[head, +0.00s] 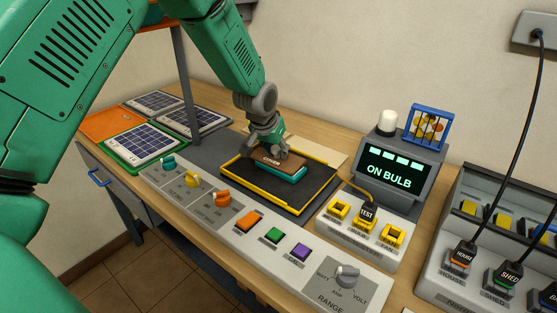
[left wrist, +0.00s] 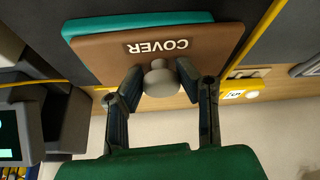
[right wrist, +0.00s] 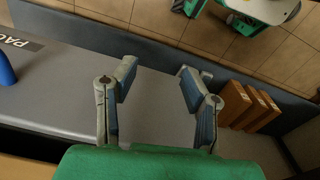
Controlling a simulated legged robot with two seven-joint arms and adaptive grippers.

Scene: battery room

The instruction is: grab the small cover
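The small brown cover (head: 270,158), lettered COVER, lies over a teal block (head: 285,174) on the dark, yellow-edged mat. In the left wrist view the cover (left wrist: 115,58) has a round grey knob (left wrist: 161,80). My left gripper (head: 266,146) is over the cover, with its fingertips close against both sides of the knob; it appears shut on it. I cannot tell whether the cover is lifted off the teal block. My right gripper (right wrist: 155,75) is open and empty above a grey surface, away from the cover.
A row of knobs and coloured buttons (head: 273,235) runs along the bench front. A display reading ON BULB (head: 390,170) and a yellow socket block (head: 360,232) stand right of the mat. Solar panels (head: 142,143) lie at the left. Brown blocks (right wrist: 250,105) show in the right wrist view.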

